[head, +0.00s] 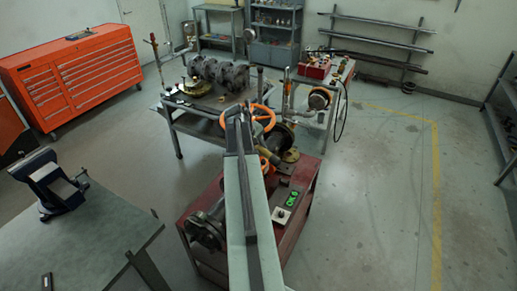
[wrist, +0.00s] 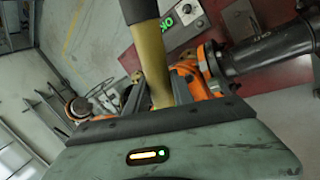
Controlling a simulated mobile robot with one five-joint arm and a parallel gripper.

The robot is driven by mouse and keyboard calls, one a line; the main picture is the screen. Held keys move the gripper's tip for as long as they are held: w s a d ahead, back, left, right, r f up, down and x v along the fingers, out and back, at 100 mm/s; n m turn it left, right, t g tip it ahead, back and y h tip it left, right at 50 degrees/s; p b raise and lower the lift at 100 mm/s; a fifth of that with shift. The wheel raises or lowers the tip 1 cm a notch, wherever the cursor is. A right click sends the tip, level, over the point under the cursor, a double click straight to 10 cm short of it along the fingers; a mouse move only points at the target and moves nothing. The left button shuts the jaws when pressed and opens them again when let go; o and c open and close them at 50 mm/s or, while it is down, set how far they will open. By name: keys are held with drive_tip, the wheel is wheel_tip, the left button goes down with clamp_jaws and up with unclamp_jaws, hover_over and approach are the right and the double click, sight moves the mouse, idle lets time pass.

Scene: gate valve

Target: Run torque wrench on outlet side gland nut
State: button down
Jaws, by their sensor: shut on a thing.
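A yellow bar with a dark end, which looks like the torque wrench (wrist: 151,58), runs up from my gripper (wrist: 162,98) in the wrist view. My gripper is shut on it; the contact itself is mostly hidden behind the green-grey wrist housing. My arm covers much of the valve. I cannot make out the outlet side gland nut.
The valve is on a red bench (head: 300,222) with a box reading green OK (head: 290,200). A work table (head: 216,102) with a dark casting stands behind. A vise (head: 48,182) is on the left bench (head: 95,240). The floor at right is clear.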

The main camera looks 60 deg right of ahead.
drive_tip(key=s+a, duration=0.4)
drive_tip(key=s, duration=0.8)
drive_tip(key=shift+s+a, duration=0.3)
drive_tip(key=shift+s, duration=0.05)
idle(0.4)
